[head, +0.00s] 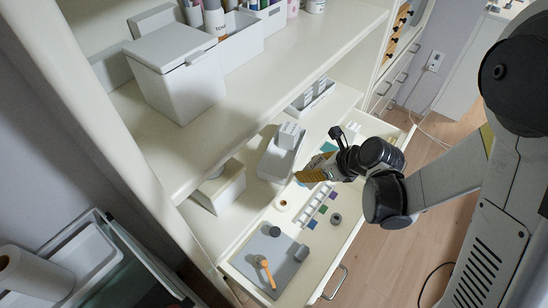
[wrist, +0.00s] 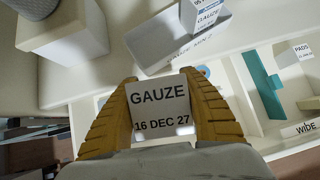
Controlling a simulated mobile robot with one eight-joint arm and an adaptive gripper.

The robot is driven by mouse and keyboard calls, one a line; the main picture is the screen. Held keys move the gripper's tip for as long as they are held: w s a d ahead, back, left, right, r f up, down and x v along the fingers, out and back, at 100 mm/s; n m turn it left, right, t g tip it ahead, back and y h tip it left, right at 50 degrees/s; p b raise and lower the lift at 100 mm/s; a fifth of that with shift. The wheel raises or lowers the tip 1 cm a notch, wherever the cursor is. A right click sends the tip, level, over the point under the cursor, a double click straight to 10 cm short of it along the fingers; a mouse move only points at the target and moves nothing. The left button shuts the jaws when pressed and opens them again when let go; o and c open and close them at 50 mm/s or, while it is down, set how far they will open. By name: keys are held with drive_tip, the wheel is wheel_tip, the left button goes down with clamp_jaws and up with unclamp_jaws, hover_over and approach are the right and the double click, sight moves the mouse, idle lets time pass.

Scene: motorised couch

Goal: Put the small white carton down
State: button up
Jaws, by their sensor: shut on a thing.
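My gripper (wrist: 160,110) has yellow ribbed fingers shut on a small white carton (wrist: 160,108), marked "GAUZE" and "16 DEC 27". The carton is between the fingertips, its printed face toward the wrist camera. In the head view my gripper (head: 312,175) is over the inner edge of an open drawer, just right of a grey bin (head: 273,165). The bin also shows in the wrist view (wrist: 150,47), ahead of the held carton, with "GAUZE" lettering on its front. Another white gauze carton (wrist: 207,10) stands in it. The held carton's underside is hidden.
The open drawer (head: 236,262) holds a grey tray (head: 262,270) with an orange-handled tool, a tape roll (head: 284,205) and small coloured items. A white box (head: 219,187) stands left of the bin. A shelf with a lidded white bin (head: 180,75) overhangs from above.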

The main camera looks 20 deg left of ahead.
drive_tip(key=w+a+f, duration=0.1)
drive_tip(key=w+a, duration=0.1)
drive_tip(key=a, duration=0.1)
drive_tip(key=w+a+f+b, duration=0.1)
drive_tip(key=w+a, duration=0.1)
drive_tip(key=a, duration=0.2)
drive_tip(key=w+a+f+b, duration=0.1)
drive_tip(key=w+a, duration=0.1)
drive_tip(key=a, duration=0.1)
drive_tip(key=shift+a+f, duration=0.1)
drive_tip(key=shift+a, duration=0.3)
drive_tip(key=shift+w+a+f+b, duration=0.1)
drive_tip(key=shift+a+f+b, duration=0.25)
drive_tip(key=shift+f, duration=0.35)
drive_tip(key=shift+w+a+f+b, duration=0.1)
drive_tip(key=shift+a+f+b, duration=0.1)
drive_tip(key=shift+f+b, duration=0.35)
drive_tip(key=h, duration=0.1)
drive_tip(key=a+g+h, duration=0.1)
drive_tip(key=h, duration=0.1)
drive_tip(key=shift+w+g+b, duration=0.25)
drive_tip(key=shift+g+b, duration=0.05)
drive_tip(key=shift+b, duration=0.05)
drive_tip(key=shift+d+f+b, duration=0.15)
drive_tip(key=shift+f+b, duration=0.15)
drive_tip(key=shift+f, duration=0.45)
drive_tip(key=shift+f, duration=0.15)
drive_tip(key=o, duration=1.1)
drive_tip(key=shift+o, duration=0.2)
